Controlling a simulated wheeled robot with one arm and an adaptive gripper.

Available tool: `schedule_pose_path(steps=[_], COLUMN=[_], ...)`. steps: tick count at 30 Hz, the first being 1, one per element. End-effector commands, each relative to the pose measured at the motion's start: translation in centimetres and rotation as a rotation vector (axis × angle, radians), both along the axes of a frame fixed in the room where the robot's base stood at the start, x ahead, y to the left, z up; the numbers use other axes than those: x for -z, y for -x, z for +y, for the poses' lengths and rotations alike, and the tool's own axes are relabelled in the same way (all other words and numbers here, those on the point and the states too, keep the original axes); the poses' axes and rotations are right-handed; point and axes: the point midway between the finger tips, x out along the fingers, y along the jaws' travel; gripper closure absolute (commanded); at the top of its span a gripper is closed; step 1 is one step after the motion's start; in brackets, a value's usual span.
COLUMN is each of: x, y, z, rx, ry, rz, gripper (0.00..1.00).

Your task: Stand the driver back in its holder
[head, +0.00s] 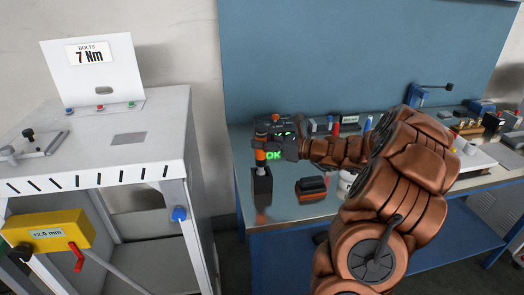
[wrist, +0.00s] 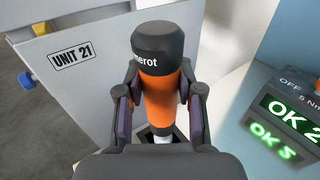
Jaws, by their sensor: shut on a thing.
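The driver (head: 261,157) has an orange body and a dark cap; it also shows in the wrist view (wrist: 157,95), upright or nearly so. My gripper (head: 278,149) is shut on its orange body, with one finger on each side in the wrist view (wrist: 157,92). The holder (head: 262,186) is a black block on the bench directly below the driver. In the wrist view, part of its dark top (wrist: 148,133) shows around the driver's pale lower end. I cannot tell how far that end sits inside the holder.
A controller with a green OK display (wrist: 290,115) stands close right of the driver. A black-and-orange battery-like block (head: 311,188) lies right of the holder on the bench (head: 290,218). A white cabinet (head: 150,130) stands to the left. Tools and small boxes line the bench's back.

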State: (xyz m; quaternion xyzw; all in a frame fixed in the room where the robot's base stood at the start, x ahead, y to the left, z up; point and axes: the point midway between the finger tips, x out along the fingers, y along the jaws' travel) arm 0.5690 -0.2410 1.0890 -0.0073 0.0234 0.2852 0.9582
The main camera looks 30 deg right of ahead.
Motion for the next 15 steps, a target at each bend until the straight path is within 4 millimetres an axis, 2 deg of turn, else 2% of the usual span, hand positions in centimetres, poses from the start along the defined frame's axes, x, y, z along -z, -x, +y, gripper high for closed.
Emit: schedule_pose_path(steps=[7,15], x=[2.8,3.5], y=[0.0,-0.1], z=[0.1,0.1], rx=[-0.003,-0.002], ry=[-0.003,0.000], rz=[0.002,-0.001], gripper=[1.00,1.00])
